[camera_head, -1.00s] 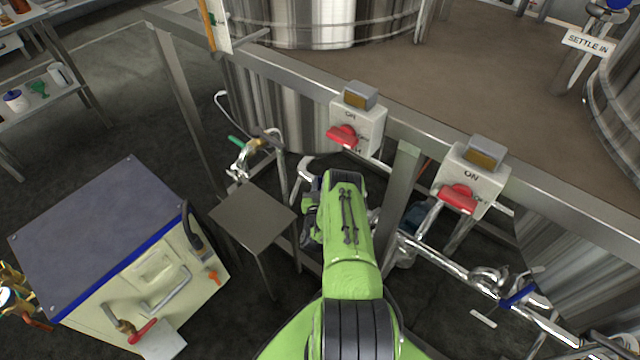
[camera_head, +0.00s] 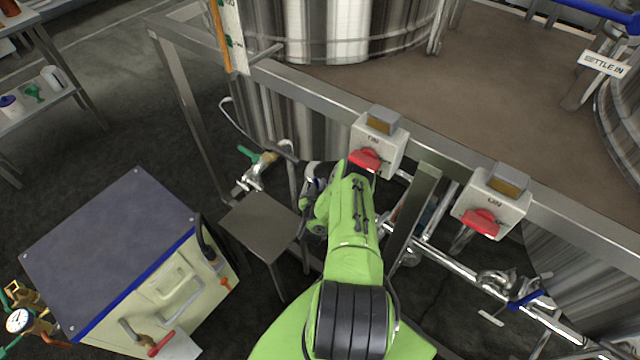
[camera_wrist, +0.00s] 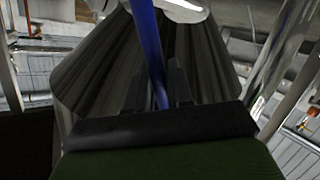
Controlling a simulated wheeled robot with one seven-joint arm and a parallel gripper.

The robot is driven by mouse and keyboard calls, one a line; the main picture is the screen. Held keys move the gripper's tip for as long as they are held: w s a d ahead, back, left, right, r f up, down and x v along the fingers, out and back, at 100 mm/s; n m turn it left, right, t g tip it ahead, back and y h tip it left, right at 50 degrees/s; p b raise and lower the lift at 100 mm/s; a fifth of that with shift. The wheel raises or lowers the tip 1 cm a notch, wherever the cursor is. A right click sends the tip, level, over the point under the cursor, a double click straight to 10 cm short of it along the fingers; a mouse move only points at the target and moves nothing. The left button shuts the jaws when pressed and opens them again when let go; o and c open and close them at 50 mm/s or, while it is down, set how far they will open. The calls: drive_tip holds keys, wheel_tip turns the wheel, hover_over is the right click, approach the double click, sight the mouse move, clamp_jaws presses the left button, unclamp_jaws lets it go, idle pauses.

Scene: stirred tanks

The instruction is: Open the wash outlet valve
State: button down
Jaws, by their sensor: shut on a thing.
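In the wrist view a long blue bar, like a valve lever (camera_wrist: 149,42), runs down from the top edge between the dark fingers of my gripper (camera_wrist: 158,88). The fingers are shut on it. A large dark metal tank surface (camera_wrist: 95,65) lies behind the bar. In the head view my green arm covers my gripper and the held lever. No label naming the wash outlet valve is readable. Another valve, with a blue handle (camera_head: 525,298), sits on the pipe at the lower right, apart from my arm.
Two switch boxes with red knobs, left (camera_head: 379,142) and right (camera_head: 493,203), hang on the steel frame. My arm overlaps the left one in the picture. A small metal table (camera_head: 262,222) and a cream cabinet (camera_head: 115,255) stand left. A green-handled valve (camera_head: 252,165) is behind the small table.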

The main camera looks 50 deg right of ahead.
drive_tip(key=shift+w+f+n+g, duration=0.15)
drive_tip(key=shift+w+n+g, duration=0.15)
drive_tip(key=shift+w, duration=0.1)
drive_tip(key=c, duration=1.2)
unclamp_jaws()
drive_tip(key=shift+o, duration=0.2)
drive_tip(key=shift+a, duration=0.1)
drive_tip(key=p+v, duration=0.7)
drive_tip(key=v, duration=0.8)
drive_tip(key=shift+s+a, duration=0.15)
drive_tip(key=shift+a, duration=0.05)
